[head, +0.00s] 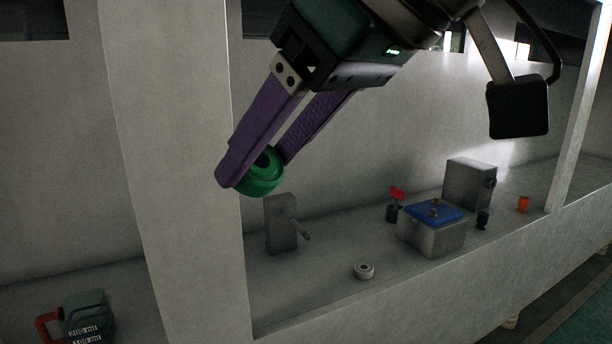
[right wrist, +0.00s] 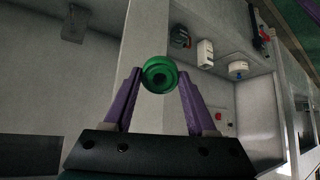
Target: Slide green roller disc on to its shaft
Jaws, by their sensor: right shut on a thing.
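The green roller disc (head: 262,184) is held between the purple fingertips of my right gripper (head: 254,168), high in the air. In the right wrist view the disc (right wrist: 159,88) sits between the two fingertips, its round recessed face showing. A grey block (head: 281,224) with a short shaft (head: 304,234) sticking out toward the lower right stands on the ledge, below and right of the disc. The disc is apart from this shaft. My left gripper is not in view.
A pale ring (head: 363,271) lies on the ledge. A metal box with a blue top (head: 434,236), a grey box (head: 469,187), a red knob (head: 397,193) and an orange cup (head: 523,204) stand right. A wide pillar (head: 175,170) rises left; a dark green jug (head: 88,315) is lower left.

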